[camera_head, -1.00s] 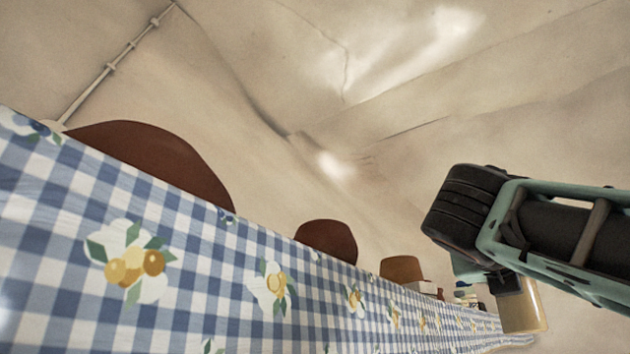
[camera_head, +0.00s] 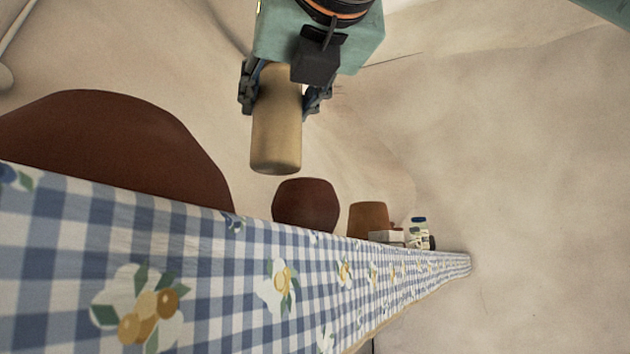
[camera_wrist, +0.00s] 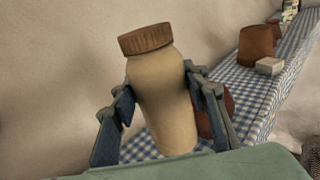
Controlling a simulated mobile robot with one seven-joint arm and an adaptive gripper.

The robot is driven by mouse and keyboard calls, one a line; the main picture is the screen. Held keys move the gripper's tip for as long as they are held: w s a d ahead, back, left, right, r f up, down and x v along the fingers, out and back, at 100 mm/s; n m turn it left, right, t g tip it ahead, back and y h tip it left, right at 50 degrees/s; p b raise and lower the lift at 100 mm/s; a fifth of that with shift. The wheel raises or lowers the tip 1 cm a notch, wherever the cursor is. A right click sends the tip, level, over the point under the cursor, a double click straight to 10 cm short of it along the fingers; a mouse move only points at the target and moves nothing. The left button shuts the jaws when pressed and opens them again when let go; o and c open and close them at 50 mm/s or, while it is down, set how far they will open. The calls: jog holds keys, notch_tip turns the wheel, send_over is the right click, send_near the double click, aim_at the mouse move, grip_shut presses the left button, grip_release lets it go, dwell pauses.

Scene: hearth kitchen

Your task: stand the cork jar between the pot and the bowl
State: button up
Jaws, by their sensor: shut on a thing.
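The cork jar (camera_head: 275,125), cream-tan with a brown cork lid, is in my gripper (camera_head: 280,95). In the wrist view the jar (camera_wrist: 162,105) stands slightly tilted between the fingers of my gripper (camera_wrist: 160,92), lid up. In the head view its lid is hidden by my gripper. The jar hangs above the table, apart from it. A large dark red-brown rounded vessel (camera_head: 100,150) stands at the left. A smaller dark red one (camera_head: 305,205) stands farther along; the jar partly hides it in the wrist view (camera_wrist: 229,108). I cannot tell which is pot or bowl.
The long table has a blue-and-white checked cloth (camera_head: 200,270) with flowers. Beyond the smaller vessel stand an orange-brown vessel (camera_head: 368,218), a white box (camera_head: 386,237) and a small bottle (camera_head: 419,232). A plain plaster wall (camera_head: 500,130) lies behind. Cloth between the two red-brown vessels looks clear.

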aim_at(283, 151)
jog(key=shift+d+f, duration=0.1)
jog(key=shift+f, duration=3)
jog(key=shift+f+b, duration=0.45)
jog(key=shift+f, duration=0.2)
jog(key=o, duration=1.5)
jog(key=shift+o, duration=0.7)
